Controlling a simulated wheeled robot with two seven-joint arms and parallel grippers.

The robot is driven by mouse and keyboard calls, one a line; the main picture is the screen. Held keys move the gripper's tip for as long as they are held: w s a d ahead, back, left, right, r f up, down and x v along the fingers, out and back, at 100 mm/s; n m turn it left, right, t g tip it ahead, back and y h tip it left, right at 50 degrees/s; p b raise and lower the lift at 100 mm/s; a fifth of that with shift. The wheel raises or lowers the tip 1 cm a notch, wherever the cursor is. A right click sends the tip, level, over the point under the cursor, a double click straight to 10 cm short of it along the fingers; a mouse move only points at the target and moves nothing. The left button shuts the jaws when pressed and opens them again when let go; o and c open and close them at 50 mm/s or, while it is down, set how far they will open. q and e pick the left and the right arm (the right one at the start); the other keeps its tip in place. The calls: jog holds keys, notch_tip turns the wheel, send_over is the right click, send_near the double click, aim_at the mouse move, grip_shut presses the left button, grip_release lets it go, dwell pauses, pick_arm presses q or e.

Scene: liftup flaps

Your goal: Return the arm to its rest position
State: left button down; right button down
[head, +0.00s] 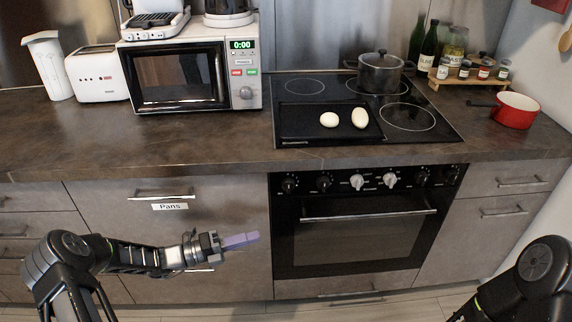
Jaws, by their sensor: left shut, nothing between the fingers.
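My left arm comes in from the lower left and reaches right, low in front of the drawer fronts. My left gripper (240,240) has purple fingers that lie together, shut and empty. It is in front of the cabinet just left of the oven, below the drawer labelled Pans (168,207). Only a part of my right arm shows at the lower right edge; its gripper is out of the picture.
The oven (357,236) is shut. Above it, the cooktop (430,105) bears a dark tray (297,126) with two white egg-like things and a lidded pot (380,74). A microwave (178,75) and a red pan (515,111) stand on the counter (170,140). Open floor lies below.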

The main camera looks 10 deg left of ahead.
pick_arm(q)
jog(key=s+d+f+m+g+y+p, duration=0.1)
jog(key=s+d+f+m+g+y, duration=0.25)
jog(key=s+f+m, duration=0.5)
jog(key=s+d+f+m+g+y+p, duration=0.1)
jog(key=s+d+f+m+g+y, duration=0.35)
jog(key=f+m, duration=0.6)
jog(key=s+d+r+m+y+p, duration=0.2)
jog(key=s+d+r+m, duration=0.1)
jog(key=s+m, duration=0.4)
jog(key=s+d+r+m+y+p, duration=0.1)
jog(key=s+d+r+m+p, duration=0.2)
jog(key=s+d+m, duration=0.3)
jog(key=s+r+m, duration=0.1)
jog(key=m, duration=0.4)
jog(key=shift+s+m+g+y, duration=0.4)
jog(key=shift+r, duration=0.1)
